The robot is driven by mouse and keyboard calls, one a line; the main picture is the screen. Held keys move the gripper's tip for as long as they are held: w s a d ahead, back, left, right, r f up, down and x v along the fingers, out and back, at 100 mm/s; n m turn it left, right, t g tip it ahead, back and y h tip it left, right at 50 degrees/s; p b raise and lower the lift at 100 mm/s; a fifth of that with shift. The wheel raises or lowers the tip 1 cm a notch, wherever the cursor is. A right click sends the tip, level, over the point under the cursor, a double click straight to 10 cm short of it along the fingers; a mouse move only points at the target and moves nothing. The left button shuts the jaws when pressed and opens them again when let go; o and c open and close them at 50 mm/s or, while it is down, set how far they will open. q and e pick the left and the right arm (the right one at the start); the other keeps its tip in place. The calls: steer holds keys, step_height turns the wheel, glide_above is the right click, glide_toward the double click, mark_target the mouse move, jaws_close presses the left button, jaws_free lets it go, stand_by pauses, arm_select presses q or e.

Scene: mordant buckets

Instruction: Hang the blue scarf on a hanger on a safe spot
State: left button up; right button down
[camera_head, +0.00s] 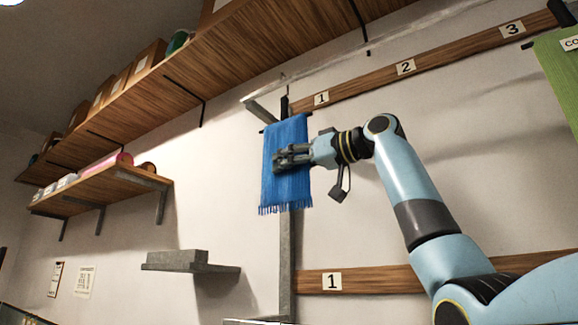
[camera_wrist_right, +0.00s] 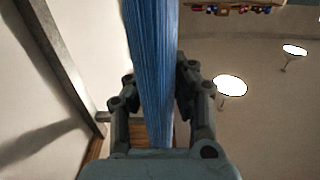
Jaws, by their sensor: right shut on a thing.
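The blue scarf (camera_head: 284,198) hangs flat and upright, fringe down, in the middle of the head view. A thin dark hanger bar shows at its top corners, and a thin hook (camera_head: 283,77) rises above it. My right gripper (camera_head: 278,160) is shut on the scarf at about mid-height. In the right wrist view the scarf (camera_wrist_right: 150,60) runs between the two fingers of the gripper (camera_wrist_right: 152,100). The upper wooden rail (camera_head: 370,78) carries labels 1, 2 and 3; the scarf is left of and below label 1. Whether the hook touches anything is unclear. My left gripper is out of view.
A grey metal post (camera_head: 287,255) stands behind the scarf, with a bracket (camera_head: 262,110) near its top. A lower wooden rail (camera_head: 385,281) has another label 1. A green cloth (camera_head: 558,75) hangs far right, below label 3. Loaded shelves (camera_head: 110,187) and a grey ledge (camera_head: 178,262) are left.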

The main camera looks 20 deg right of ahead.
steer(key=shift+d+f, duration=0.1)
steer(key=shift+f, duration=0.2)
steer(key=c, duration=1.1)
jaws_free()
steer(key=shift+o, duration=0.2)
